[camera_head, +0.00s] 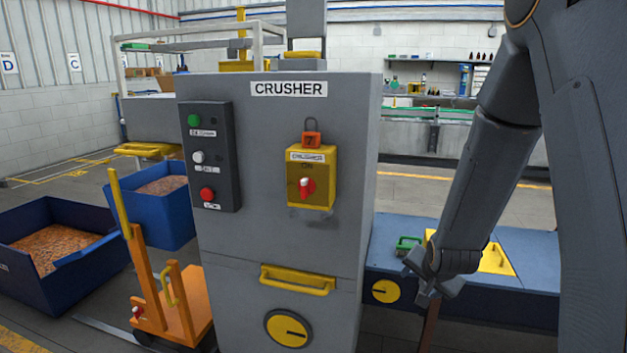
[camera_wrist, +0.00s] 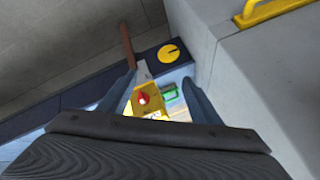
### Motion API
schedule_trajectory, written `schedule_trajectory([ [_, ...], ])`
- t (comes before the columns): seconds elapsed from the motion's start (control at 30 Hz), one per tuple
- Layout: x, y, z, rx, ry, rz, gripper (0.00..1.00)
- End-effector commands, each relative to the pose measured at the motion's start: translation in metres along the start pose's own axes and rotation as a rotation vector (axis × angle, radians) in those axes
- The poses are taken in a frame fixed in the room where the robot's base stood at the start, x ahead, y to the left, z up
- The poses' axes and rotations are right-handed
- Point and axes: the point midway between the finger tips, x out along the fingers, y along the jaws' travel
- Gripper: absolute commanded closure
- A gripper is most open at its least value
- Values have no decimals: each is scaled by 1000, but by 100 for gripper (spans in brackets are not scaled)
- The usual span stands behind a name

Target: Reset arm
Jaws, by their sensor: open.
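My arm comes down at the right of the head view. My gripper (camera_head: 430,289) is low in front of the blue bench, right of the grey crusher cabinet (camera_head: 345,235). In the wrist view my gripper (camera_wrist: 159,79) has its two fingers spread apart, with nothing clearly held between them. Beyond the fingers show a yellow box with a red knob (camera_wrist: 144,98) and a green item (camera_wrist: 169,92). A brown-handled tool (camera_wrist: 128,45) with a grey end lies close to the left fingertip; whether they touch I cannot tell. Its brown handle (camera_head: 428,327) also shows below my gripper in the head view.
The blue bench (camera_head: 400,225) has a yellow panel and a green item (camera_head: 408,244) on top. The cabinet carries a yellow handle (camera_head: 297,280) and a yellow switch box (camera_head: 311,178). An orange pallet truck (camera_head: 180,312) and blue bins (camera_head: 80,285) stand left.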

Motion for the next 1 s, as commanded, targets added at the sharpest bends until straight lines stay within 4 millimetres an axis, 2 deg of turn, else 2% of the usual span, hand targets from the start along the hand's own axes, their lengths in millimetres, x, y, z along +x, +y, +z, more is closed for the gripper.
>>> schedule_trajectory([
  [0.03,-27,-2,11,-71,-50,27,42],
  [0.17,-87,6,48,-267,-204,98,42],
  [0.3,-156,21,90,-467,-380,146,42],
  [0.4,-199,34,114,-588,-493,165,42],
  [0.5,-231,45,132,-677,-579,172,42],
  [0.6,-250,52,143,-729,-633,174,42],
  [0.67,-256,54,147,-745,-651,175,42],
  [1.0,-257,54,148,-749,-657,175,42],
])
